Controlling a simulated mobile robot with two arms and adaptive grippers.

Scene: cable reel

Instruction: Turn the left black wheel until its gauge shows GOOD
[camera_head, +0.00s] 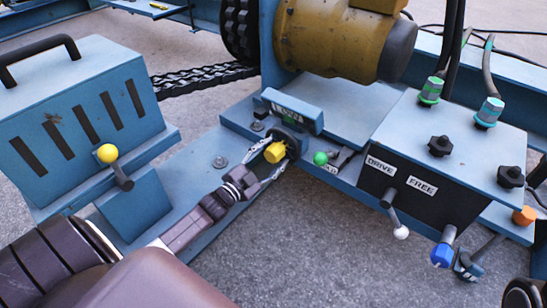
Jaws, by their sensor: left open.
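On the blue control box at right, a black knob-like wheel (441,146) stands on the top, left of a second black wheel (510,177). No gauge reading can be made out beside them. My left gripper (270,158) is away from both, near the centre. It is open, with its fingers on either side of a yellow knob (275,152) in front of a dark round part. I cannot tell whether the fingers touch the knob. A blue block (290,112) above it carries small lettering that I cannot read.
Levers with a white ball (400,232), a blue end (442,255) and a green ball (320,158) stick out around the control box. A blue slotted cabinet (80,115) has a yellow-ball lever (107,153). A yellow motor (335,40) stands behind. Cables rise from the box.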

